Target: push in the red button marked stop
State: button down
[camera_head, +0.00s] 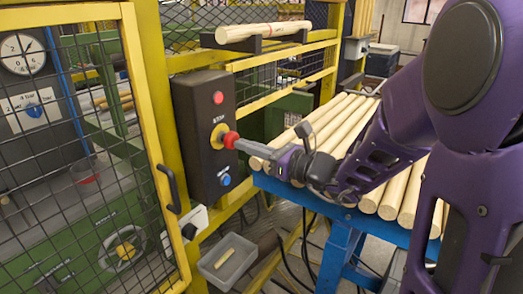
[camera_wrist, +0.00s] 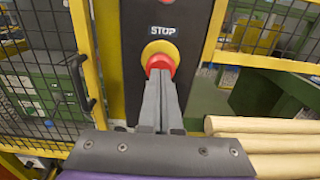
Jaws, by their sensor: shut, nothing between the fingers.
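The red stop button (camera_head: 230,140) sits on a yellow base on a dark control box (camera_head: 195,110), under the word STOP. In the wrist view the button (camera_wrist: 159,64) shows just beyond my fingertips, with STOP above it. My gripper (camera_head: 238,144) is shut and empty, and its tips are at the button's face. In the wrist view my gripper (camera_wrist: 159,80) covers the lower part of the button. The tips appear to touch it, but I cannot tell how far the button is pressed in.
The box also carries a red light (camera_head: 218,98) above and a blue button (camera_head: 225,181) below. A yellow-framed mesh door (camera_head: 150,130) stands left. Wooden rods (camera_head: 340,122) lie on a blue stand (camera_head: 345,217) at right. A grey bin (camera_head: 228,262) stands below the box.

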jog(key=shift+w+a, duration=0.15)
jog(key=shift+x, duration=0.85)
jog(key=shift+a+r, duration=0.1)
